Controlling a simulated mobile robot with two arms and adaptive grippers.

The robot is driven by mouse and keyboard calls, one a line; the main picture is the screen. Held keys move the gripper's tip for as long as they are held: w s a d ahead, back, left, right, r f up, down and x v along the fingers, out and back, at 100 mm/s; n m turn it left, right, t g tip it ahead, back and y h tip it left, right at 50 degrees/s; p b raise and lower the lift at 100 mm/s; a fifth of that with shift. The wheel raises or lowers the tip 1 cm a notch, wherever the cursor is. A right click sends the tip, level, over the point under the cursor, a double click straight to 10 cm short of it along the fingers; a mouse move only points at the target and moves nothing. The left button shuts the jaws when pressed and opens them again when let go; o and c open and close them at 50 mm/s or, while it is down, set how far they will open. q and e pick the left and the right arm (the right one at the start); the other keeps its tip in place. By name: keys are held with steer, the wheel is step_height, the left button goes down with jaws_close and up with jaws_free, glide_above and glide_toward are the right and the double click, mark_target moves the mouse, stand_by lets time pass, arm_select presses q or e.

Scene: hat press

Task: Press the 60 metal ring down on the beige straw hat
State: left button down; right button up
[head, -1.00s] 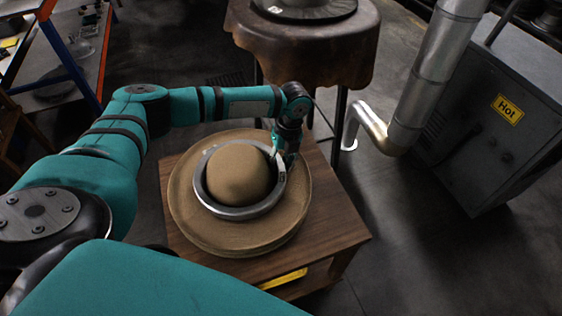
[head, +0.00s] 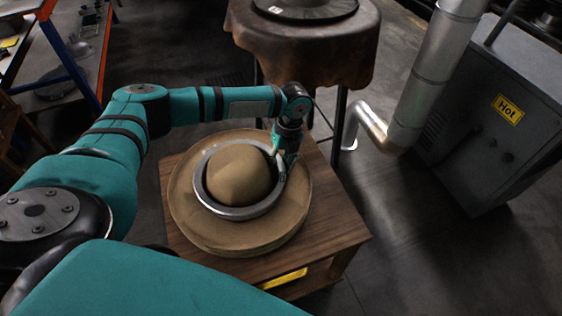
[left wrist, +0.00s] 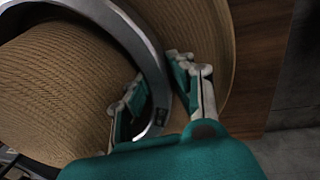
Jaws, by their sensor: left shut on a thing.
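The beige straw hat (head: 184,212) lies brim down on a wooden table, its round crown up. The metal ring (head: 238,213) sits around the crown, low over the brim; I cannot tell whether it touches the brim all round. My left gripper (head: 283,165) is shut on the right side of the ring. In the left wrist view the fingers (left wrist: 155,92) straddle the ring's band (left wrist: 152,50), one finger inside beside the crown (left wrist: 60,85) and one outside over the brim. My right gripper is not in view.
The wooden table (head: 335,225) has bare top at the right and a yellow strip (head: 284,279) at its front. Behind stands a stand with a brown leather cover (head: 310,50). A grey cabinet marked "Hot" (head: 485,130) and a metal pipe (head: 425,75) stand at the right.

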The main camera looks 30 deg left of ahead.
arm_select(q)
steer(key=shift+s, duration=0.1)
stand_by(0.7)
steer(key=shift+r+p, duration=0.5)
steer(key=shift+p, duration=0.35)
steer(key=shift+r, duration=0.1)
step_height(320, 180, up, 12)
steer(key=p, duration=1.3)
steer(key=shift+r+p, duration=0.2)
steer(key=shift+p, duration=0.1)
stand_by(0.6)
